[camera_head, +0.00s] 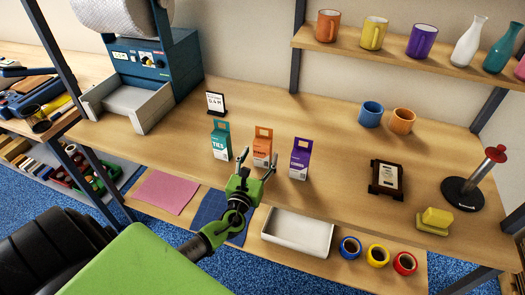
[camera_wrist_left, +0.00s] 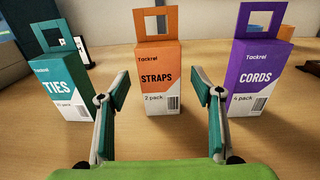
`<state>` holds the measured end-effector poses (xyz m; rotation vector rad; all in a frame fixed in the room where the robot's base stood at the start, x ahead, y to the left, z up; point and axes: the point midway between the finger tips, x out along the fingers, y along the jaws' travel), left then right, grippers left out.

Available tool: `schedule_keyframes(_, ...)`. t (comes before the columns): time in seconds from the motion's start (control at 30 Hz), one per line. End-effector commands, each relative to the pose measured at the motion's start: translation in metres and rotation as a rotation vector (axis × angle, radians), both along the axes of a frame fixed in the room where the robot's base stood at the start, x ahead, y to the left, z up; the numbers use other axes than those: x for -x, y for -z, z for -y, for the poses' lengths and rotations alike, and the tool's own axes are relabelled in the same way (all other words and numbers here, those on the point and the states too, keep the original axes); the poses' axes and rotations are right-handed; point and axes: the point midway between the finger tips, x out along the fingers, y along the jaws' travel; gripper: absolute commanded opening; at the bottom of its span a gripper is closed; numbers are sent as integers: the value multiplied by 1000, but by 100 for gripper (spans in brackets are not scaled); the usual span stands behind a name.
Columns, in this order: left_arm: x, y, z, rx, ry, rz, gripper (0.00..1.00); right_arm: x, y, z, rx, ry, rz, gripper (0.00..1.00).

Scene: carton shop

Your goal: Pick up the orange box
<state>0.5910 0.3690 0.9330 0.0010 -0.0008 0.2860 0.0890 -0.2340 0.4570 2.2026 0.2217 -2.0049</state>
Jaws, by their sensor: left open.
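The orange box (camera_head: 262,148), with a handle cutout on top, stands upright on the table between a teal box (camera_head: 221,142) and a purple box (camera_head: 300,160). In the left wrist view the orange box (camera_wrist_left: 158,75) reads "STRAPS" and stands centred ahead of my fingers. My left gripper (camera_head: 261,168) is open and empty just in front of it. In the left wrist view the left gripper's fingers (camera_wrist_left: 160,95) are spread wide, one to each side of the orange box's lower part, and appear short of it. My right gripper is not in view.
The teal box (camera_wrist_left: 62,85) and purple box (camera_wrist_left: 254,78) flank the orange box closely. A small sign (camera_head: 216,103) stands behind left, and a plaque (camera_head: 388,178) lies to the right. Blue (camera_head: 370,114) and orange (camera_head: 403,121) mugs stand behind right. A white tray (camera_head: 297,233) is on the lower shelf.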

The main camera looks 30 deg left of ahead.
Motion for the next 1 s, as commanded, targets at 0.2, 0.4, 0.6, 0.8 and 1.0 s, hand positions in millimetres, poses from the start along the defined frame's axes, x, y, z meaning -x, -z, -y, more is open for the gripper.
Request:
schedule_keyframes(0.2, -26, -1, -8, 0, -1, 1, 60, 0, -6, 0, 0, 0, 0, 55)
schedule_keyframes(0.4, -29, 0, -9, 1, 0, -1, 60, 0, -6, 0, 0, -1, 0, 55)
schedule_keyframes(0.6, -29, 0, -9, 1, -1, 0, 34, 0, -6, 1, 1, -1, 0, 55)
schedule_keyframes(0.8, -29, -1, -9, 1, -1, 1, 16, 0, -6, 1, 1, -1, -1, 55)
schedule_keyframes(1.0, -29, -1, -9, 1, -1, 1, 16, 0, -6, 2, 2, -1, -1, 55)
